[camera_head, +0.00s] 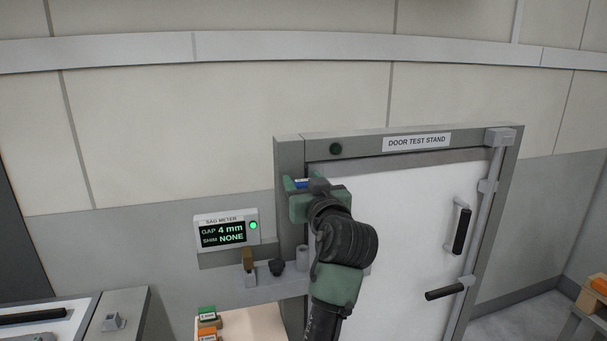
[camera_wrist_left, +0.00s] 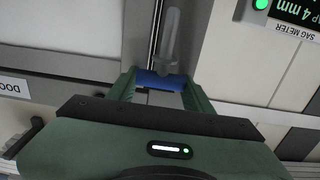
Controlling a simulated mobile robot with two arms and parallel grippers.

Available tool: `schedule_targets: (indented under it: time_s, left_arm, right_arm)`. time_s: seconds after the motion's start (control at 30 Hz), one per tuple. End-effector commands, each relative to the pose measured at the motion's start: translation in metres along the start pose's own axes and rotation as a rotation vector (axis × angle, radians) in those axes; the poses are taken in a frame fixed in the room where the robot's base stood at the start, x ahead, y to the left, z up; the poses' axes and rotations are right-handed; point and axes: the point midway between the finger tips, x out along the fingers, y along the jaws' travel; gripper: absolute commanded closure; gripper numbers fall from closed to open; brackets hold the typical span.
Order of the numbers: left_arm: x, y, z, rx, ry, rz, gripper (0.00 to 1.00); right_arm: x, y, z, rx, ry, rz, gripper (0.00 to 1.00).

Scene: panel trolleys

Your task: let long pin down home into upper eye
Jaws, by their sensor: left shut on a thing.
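My left gripper (camera_head: 303,188) is at the upper left corner of the white door (camera_head: 400,235), by the hinge side of the frame. In the left wrist view the left gripper (camera_wrist_left: 160,86) is shut on the blue grip of the long pin (camera_wrist_left: 162,80). The pin's pale grey shaft points to the top of that upside-down picture, so downward in the room. A bit of the blue grip (camera_head: 301,183) shows in the head view. The upper eye cannot be made out, and I cannot tell whether the shaft is inside it. My right gripper is not in view.
The sag meter (camera_head: 226,232) reads gap 4 mm, shim none, with a green light. Below it a grey ledge (camera_head: 262,284) bears a brown piece, a black knob (camera_head: 277,267) and a grey cylinder (camera_head: 302,257). Green and orange blocks (camera_head: 207,322) lie lower left. The door has black handles (camera_head: 461,231).

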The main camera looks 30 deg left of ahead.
Motion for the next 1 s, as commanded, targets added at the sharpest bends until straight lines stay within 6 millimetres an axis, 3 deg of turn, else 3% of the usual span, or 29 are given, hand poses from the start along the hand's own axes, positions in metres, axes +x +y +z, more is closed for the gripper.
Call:
schedule_targets:
  time_s: [0.53, 1.0]
  left_arm:
    - [-0.002, -0.001, -0.003, -0.005, 0.000, -0.008, 0.92]
    - [-0.002, -0.001, 0.038, -0.003, 0.000, -0.008, 0.92]
  right_arm:
    - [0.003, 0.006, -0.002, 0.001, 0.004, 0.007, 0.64]
    - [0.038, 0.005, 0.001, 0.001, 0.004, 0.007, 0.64]
